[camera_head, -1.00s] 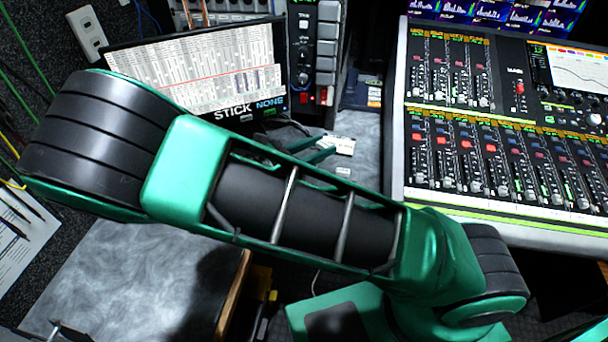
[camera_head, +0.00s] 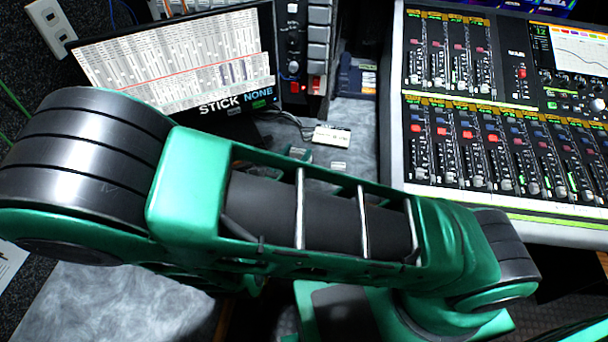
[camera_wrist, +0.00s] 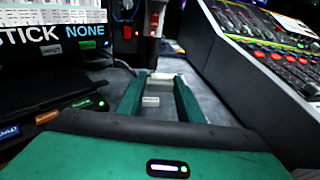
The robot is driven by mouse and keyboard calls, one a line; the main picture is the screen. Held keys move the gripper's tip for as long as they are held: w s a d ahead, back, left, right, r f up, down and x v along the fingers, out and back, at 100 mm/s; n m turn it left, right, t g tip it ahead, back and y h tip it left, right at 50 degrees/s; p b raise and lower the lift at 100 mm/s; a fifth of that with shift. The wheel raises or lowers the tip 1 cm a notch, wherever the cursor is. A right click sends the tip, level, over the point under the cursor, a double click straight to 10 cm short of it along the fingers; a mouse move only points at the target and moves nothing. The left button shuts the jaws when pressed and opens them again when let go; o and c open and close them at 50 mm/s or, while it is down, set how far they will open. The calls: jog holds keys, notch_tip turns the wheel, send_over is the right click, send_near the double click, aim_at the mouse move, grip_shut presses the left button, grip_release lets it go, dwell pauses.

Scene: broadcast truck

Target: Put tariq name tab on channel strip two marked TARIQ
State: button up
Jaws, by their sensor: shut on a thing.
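A small white tab (camera_wrist: 163,75) sits between the fingertips of my gripper (camera_wrist: 160,82) in the wrist view, and the gripper is shut on it. It also appears as a white block with small dark print in the head view (camera_head: 332,136); I cannot read a name on it. The gripper is just above the grey desk, left of the mixing console (camera_head: 394,150). In the head view my arm hides most of the gripper. The console's lower bank of channel strips (camera_head: 500,150) is in view, but the strip names are too small to read.
A second small white tab (camera_head: 338,166) lies on the desk (camera_head: 350,115), also visible between the fingers in the wrist view (camera_wrist: 150,101). A monitor reading "STICK NONE" (camera_head: 180,60) stands left. A button panel (camera_head: 320,45) and dark blue box (camera_head: 357,78) are behind. The console's side rises close right.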

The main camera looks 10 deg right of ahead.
jog(key=shift+a+f, duration=0.15)
jog(key=shift+s+f, duration=0.1)
jog(key=shift+f, duration=4.65)
jog(key=shift+f, duration=0.2)
jog(key=o, duration=1)
jog(key=shift+o, duration=0.2)
jog(key=shift+s, duration=0.1)
jog(key=v, duration=1)
jog(key=shift+s+a, duration=0.3)
